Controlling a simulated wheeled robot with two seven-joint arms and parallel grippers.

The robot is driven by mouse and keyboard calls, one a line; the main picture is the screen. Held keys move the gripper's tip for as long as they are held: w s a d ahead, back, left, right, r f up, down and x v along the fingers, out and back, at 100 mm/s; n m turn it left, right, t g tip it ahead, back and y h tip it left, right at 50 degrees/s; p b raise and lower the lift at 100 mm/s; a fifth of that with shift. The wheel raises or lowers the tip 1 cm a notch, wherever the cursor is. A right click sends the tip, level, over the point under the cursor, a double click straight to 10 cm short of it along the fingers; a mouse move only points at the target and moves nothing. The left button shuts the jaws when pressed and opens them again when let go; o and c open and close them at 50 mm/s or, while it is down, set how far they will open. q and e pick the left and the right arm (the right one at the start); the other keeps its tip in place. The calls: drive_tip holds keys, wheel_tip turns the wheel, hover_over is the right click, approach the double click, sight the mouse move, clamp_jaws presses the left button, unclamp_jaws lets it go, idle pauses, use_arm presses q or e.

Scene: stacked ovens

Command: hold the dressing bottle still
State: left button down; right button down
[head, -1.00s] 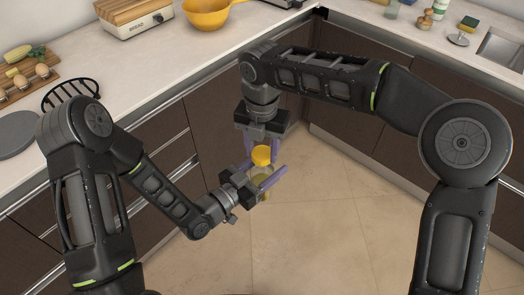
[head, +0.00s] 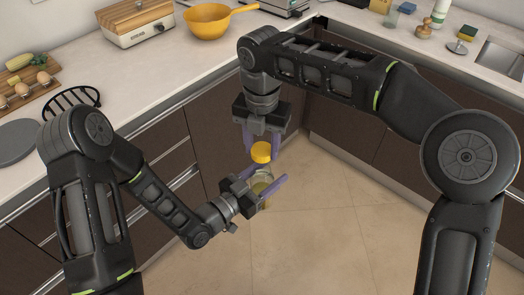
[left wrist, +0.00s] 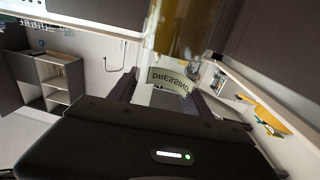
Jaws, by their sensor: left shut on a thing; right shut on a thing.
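The dressing bottle (head: 264,187) is a clear container with yellowish contents, held over the floor in the head view. My left gripper (head: 259,184) is shut around its body from the left. The left wrist view shows the bottle (left wrist: 182,38) close up, with its DRESSING label (left wrist: 168,78) upside down. The yellow lid (head: 261,152) is between the fingers of my right gripper (head: 262,149), which points down from above and is shut on it. The lid appears a little above the bottle's clear rim, with a small gap.
The floor (head: 310,215) around the grippers is clear.

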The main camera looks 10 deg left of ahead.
use_arm(q)
drive_tip(key=shift+r, duration=0.1)
